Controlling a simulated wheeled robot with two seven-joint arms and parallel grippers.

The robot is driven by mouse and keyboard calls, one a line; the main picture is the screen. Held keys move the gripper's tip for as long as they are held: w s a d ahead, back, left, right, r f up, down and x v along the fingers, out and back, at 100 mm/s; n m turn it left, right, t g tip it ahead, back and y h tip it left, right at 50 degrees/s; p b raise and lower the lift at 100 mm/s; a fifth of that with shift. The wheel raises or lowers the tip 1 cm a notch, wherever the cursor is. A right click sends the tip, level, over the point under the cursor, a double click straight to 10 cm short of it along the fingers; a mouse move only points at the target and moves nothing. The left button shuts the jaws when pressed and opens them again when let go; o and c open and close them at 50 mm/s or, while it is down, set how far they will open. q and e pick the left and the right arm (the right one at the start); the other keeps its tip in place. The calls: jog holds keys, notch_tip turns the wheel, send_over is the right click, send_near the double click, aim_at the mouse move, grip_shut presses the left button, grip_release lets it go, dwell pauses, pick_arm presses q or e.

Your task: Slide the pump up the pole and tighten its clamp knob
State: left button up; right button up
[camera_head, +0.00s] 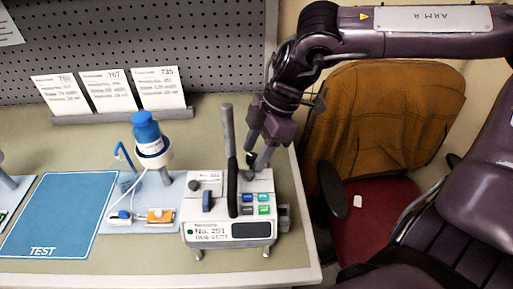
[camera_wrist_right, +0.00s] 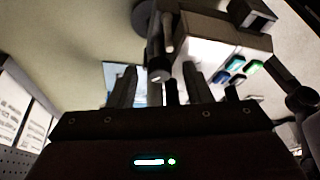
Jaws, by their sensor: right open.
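The pump (camera_head: 205,233) is a white box labelled No. 251 with coloured buttons, at the bench's right front. It also shows in the right wrist view (camera_wrist_right: 215,48). A grey pole (camera_head: 227,125) stands upright at the pump, with a black handle-like bar (camera_head: 232,190) in front of its lower part. A dark block (camera_head: 284,217) sticks out of the pump's right side; I cannot tell whether it is the clamp knob. My right gripper (camera_head: 257,162) is open, pointing down just behind the pump and right of the pole. Its fingers (camera_wrist_right: 160,85) show apart in the wrist view. My left gripper is not in view.
A blue TEST mat (camera_head: 60,215) lies to the left. Between it and the pump, a blue-capped bottle (camera_head: 148,130) stands over a tray (camera_head: 150,190) with an orange device. Cards (camera_head: 108,90) stand behind. An orange-backed chair (camera_head: 385,125) is right of the bench edge.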

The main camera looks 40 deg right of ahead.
jog(key=v, duration=0.7)
jog(key=shift+r+b, duration=0.35)
jog(key=shift+d, duration=0.2)
